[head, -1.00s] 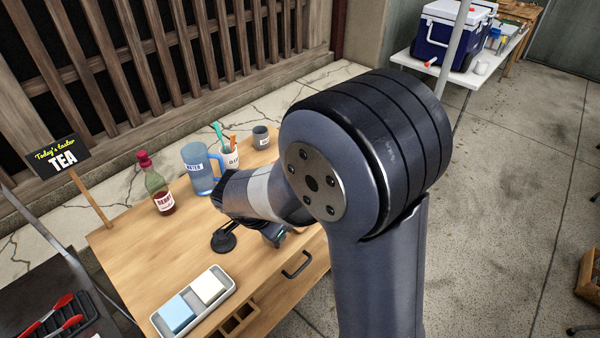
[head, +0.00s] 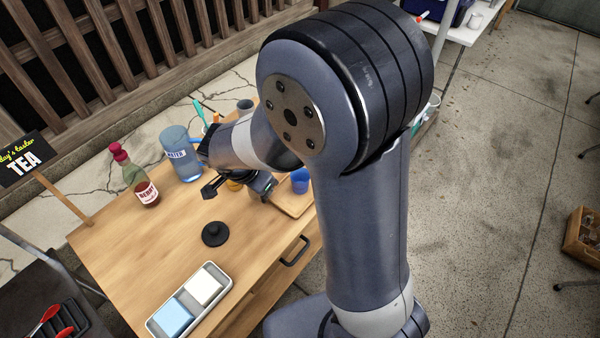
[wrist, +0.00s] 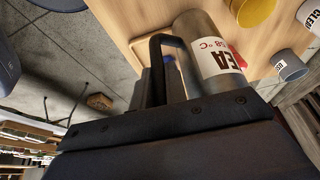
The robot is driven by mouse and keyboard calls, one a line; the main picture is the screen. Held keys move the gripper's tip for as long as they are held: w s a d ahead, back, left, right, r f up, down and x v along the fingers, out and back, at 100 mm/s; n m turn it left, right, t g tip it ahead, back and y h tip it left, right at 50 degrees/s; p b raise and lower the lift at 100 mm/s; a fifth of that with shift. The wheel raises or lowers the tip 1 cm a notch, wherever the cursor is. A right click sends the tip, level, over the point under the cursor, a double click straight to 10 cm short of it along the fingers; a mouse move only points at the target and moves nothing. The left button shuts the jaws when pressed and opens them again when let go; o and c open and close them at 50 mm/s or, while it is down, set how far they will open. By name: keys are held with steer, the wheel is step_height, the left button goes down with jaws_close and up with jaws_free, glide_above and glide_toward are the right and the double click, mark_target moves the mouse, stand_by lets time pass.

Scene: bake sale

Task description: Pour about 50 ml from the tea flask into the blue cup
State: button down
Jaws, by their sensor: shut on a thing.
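The tea flask (wrist: 208,58) is a metal cylinder with a white label ending in "EA" and a black handle. It shows in the wrist view, just beyond my gripper (wrist: 160,98), which is shut on it at the handle side. In the head view my arm hides most of the flask. The blue cup (head: 300,180) stands upright on a wooden board (head: 292,203), right of my gripper and close to my arm. I cannot see into the cup. A small blue patch shows behind the handle in the wrist view.
A water jug (head: 181,155) and a red-capped bottle (head: 146,192) stand at the back of the table. A black knobbed disc (head: 215,233) lies mid-table. A two-part tray (head: 160,322) sits in front. A yellow cup (wrist: 256,10) and grey cup (wrist: 291,66) are near the flask.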

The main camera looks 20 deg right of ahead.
steer(key=d+y+b, duration=0.1)
steer(key=y+b, duration=0.2)
steer(key=y, duration=0.1)
steer(key=d+f+y+b, duration=0.1)
steer(key=y+b, duration=0.2)
steer(key=y, duration=0.2)
steer(key=f+t+y+b, duration=0.1)
steer(key=y+b, duration=0.2)
steer(key=y, duration=0.1)
steer(key=shift+w+d+y, duration=0.1)
steer(key=shift+d+y, duration=0.3)
stand_by(0.5)
